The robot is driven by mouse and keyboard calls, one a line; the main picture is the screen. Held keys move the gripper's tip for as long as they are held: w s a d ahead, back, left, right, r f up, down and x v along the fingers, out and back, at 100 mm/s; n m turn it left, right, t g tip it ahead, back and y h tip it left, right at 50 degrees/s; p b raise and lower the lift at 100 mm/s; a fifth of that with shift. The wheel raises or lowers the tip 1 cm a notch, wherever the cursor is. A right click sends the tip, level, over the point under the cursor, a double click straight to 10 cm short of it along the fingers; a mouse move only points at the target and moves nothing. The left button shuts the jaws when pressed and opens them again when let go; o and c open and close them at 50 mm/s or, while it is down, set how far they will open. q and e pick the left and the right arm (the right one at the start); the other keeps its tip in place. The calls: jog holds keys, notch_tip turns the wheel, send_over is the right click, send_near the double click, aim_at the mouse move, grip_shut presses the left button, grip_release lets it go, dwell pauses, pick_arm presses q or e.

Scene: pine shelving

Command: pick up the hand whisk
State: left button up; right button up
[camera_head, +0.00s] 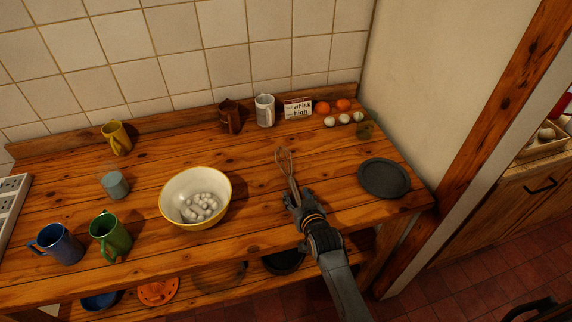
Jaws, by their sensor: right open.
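The hand whisk (286,163) lies on the wooden worktop right of the bowl, its wire loops pointing to the back wall. Its handle end runs toward my right gripper. My right gripper (296,195) is open at the handle end, reaching in from the front edge. The fingers partly hide the handle, and I cannot tell whether they touch it. My left gripper is not in view.
A cream bowl (164,208) holding whitish lumps stands left of the whisk. A dark plate (384,178) lies to the right. Mugs, including a green one (112,236), stand at left. Eggs, oranges (322,107), a white mug (264,110) and a card (298,109) stand behind.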

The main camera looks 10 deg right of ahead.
grip_shut()
jog(key=shift+w+r, duration=0.1)
dwell(0.4)
